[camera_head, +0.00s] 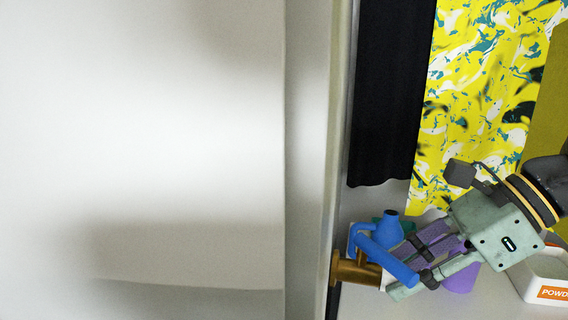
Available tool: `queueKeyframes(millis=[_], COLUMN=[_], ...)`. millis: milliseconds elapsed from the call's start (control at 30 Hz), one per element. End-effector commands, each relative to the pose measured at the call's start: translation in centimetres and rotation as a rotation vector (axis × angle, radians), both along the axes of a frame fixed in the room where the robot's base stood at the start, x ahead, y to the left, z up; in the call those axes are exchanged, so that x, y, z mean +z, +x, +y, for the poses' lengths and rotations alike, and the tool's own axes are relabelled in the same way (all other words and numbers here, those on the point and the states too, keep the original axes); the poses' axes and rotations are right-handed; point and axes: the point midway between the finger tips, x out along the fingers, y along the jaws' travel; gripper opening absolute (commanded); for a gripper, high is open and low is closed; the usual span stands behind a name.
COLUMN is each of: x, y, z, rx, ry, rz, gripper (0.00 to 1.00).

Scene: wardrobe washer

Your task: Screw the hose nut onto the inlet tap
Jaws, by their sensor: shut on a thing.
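The brass inlet tap (345,268) sticks out to the right from the pale panel's edge at lower centre. A thick blue tube (388,260), which looks like the hose, slants across in front of the tap's right end and my fingers. A small pale piece (386,281) shows at the tap's end under the tube; it may be the hose nut, but it is mostly hidden. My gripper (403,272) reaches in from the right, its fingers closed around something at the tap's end. I cannot tell whether the nut sits on the thread.
A blue container with a dark cap (391,213) stands close behind the fingers. A purple object (462,281) is partly behind my gripper. A white box with an orange label (552,292) is at lower right. A black curtain-like cloth (390,90) and yellow patterned cloth (480,80) hang behind.

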Motion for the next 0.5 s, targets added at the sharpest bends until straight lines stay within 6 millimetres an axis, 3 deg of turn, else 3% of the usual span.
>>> queueKeyframes(millis=[33, 67, 367, 500], x=[0.01, 0.01, 0.00, 0.00], y=[-0.01, -0.01, -0.01, -0.01], z=[0.00, 0.00, 0.00, 0.00], rx=[-0.001, -0.001, -0.001, 0.000], ry=[0.001, 0.001, -0.001, -0.001], rz=[-0.001, -0.001, -0.002, -0.003], gripper=[0.00, 0.32, 0.52, 0.54])
